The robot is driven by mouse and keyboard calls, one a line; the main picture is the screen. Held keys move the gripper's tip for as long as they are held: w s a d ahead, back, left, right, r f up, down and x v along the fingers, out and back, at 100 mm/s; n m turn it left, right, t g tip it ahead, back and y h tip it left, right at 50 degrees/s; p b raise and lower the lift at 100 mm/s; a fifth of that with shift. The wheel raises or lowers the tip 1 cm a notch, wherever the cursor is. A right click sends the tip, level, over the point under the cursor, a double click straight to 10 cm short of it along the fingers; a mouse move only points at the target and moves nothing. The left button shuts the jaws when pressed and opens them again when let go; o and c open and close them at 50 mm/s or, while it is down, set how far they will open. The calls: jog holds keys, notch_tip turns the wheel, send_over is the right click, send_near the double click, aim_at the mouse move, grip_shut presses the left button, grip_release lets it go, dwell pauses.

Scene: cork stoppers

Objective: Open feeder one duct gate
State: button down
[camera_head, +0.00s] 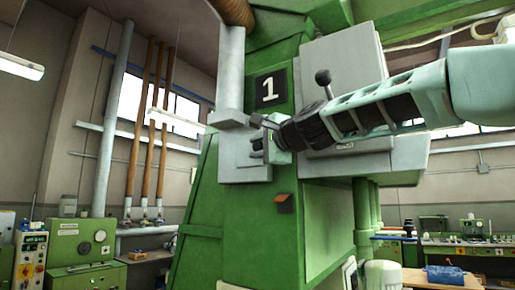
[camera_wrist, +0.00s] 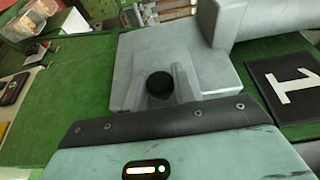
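The feeder is a tall green machine (camera_head: 325,220) with a black "1" plate (camera_head: 270,89); the plate also shows in the wrist view (camera_wrist: 288,88). A grey vertical duct (camera_head: 230,75) runs down to a grey gate housing (camera_head: 243,168) left of the plate. A dark lever end (camera_head: 257,119) shows at the housing's top. In the wrist view a round black knob (camera_wrist: 160,85) stands before the grey housing (camera_wrist: 133,60). My gripper (camera_head: 268,144) is right at the housing, close to the knob. Its fingertips are not clear, and I cannot tell whether it touches the knob.
A grey box (camera_head: 345,65) on the machine's right carries another lever with a ball knob (camera_head: 323,77), close behind my arm. Green control cabinets (camera_head: 82,245) stand at lower left. A workbench (camera_head: 455,250) stands at the far right. The space left of the machine is open.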

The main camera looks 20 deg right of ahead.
jog(key=c, duration=1.2)
grip_release()
jog(key=shift+s+d, duration=0.15)
jog(key=shift+s, duration=0.05)
jog(key=shift+b+v, duration=7.3)
jog(key=shift+v, duration=1.4)
jog(key=shift+f, duration=0.1)
